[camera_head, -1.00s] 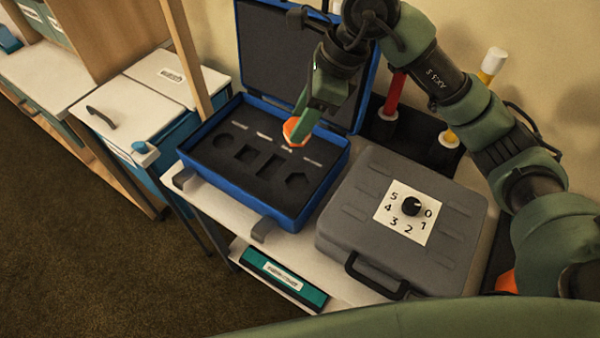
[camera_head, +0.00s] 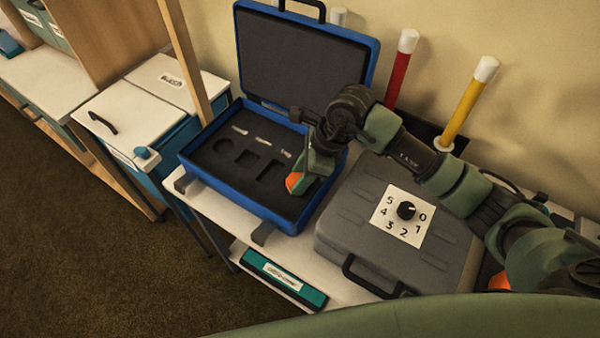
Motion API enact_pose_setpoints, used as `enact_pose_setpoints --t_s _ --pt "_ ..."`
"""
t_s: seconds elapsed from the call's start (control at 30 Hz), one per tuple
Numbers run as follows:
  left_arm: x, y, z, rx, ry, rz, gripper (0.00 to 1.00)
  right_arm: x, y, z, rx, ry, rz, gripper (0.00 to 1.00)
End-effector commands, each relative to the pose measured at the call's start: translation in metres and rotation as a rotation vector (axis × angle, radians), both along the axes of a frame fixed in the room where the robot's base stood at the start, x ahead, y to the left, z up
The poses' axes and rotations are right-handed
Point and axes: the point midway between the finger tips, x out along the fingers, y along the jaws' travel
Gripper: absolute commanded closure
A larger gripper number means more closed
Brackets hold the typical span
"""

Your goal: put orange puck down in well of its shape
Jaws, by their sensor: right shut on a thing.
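The orange puck (camera_head: 293,181) is in the jaws of my right gripper (camera_head: 298,184). It is at the right end of the row of wells in the open blue case (camera_head: 222,186). The gripper is shut on the puck and points down. The dark foam shows a round well (camera_head: 223,145), a square well (camera_head: 246,157) and another four-sided well (camera_head: 270,169). The six-sided well at the right end is hidden behind the gripper and puck. I cannot tell whether the puck touches the foam. My left gripper is not in view.
A closed grey case (camera_head: 345,232) with a numbered dial (camera_head: 406,211) stands just right of the blue case. The blue case's raised lid (camera_head: 305,55) stands behind. A red post (camera_head: 399,75) and a yellow post (camera_head: 462,110) rise near the wall.

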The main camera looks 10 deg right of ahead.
Motion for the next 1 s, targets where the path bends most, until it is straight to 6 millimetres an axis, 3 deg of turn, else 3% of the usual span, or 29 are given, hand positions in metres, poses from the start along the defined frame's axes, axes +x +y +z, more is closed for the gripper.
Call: enact_pose_setpoints --t_s 0.4,0.43,0.5,0.8,0.93,1.0 --pt "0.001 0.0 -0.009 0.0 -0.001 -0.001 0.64 0.001 0.0 -0.007 0.0 -0.002 -0.001 1.0" --pt "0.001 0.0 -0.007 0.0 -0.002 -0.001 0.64 0.001 0.0 -0.005 0.0 -0.001 0.0 0.53" --pt "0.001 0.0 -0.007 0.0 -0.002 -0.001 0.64 0.0 0.0 -0.005 0.0 -0.001 0.0 0.37" --pt "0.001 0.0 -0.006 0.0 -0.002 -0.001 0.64 0.001 0.0 -0.004 0.001 -0.001 0.0 0.37" --pt "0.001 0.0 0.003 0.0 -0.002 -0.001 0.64 0.0 0.0 0.004 0.001 -0.001 -0.001 0.37" --pt "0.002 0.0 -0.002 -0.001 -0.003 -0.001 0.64 0.001 -0.004 0.01 0.0 -0.006 -0.002 0.37"
